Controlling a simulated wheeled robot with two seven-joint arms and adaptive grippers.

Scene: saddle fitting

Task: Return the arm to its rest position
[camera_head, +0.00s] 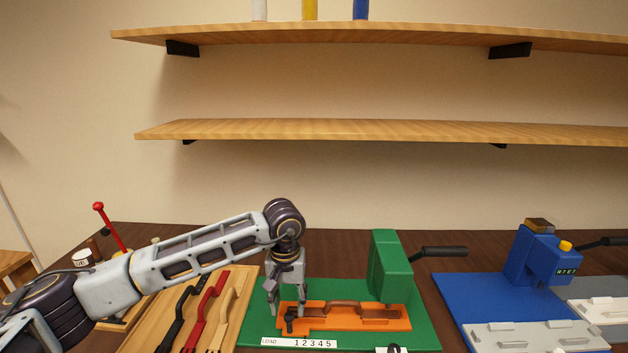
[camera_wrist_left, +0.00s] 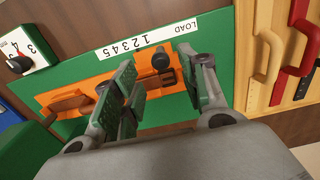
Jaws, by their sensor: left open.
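My left arm reaches in from the left in the head view. Its gripper (camera_head: 286,309) points down over the left end of an orange fixture (camera_head: 385,322) on a green base plate (camera_head: 424,335). In the left wrist view the fingers (camera_wrist_left: 160,72) are spread with nothing between them. A brown handle-like part (camera_head: 345,308) lies along the orange fixture. A dark round knob on the fixture (camera_wrist_left: 160,61) shows beyond the fingers. Whether a finger touches the fixture I cannot tell. My right gripper is not in view.
A green press block (camera_head: 391,266) with a black lever stands right of the gripper. A wooden tray (camera_head: 247,283) with black, red and tan handles lies left, under my forearm. A blue station (camera_head: 455,290) is farther right. Two shelves (camera_head: 370,130) hang above, with open space below.

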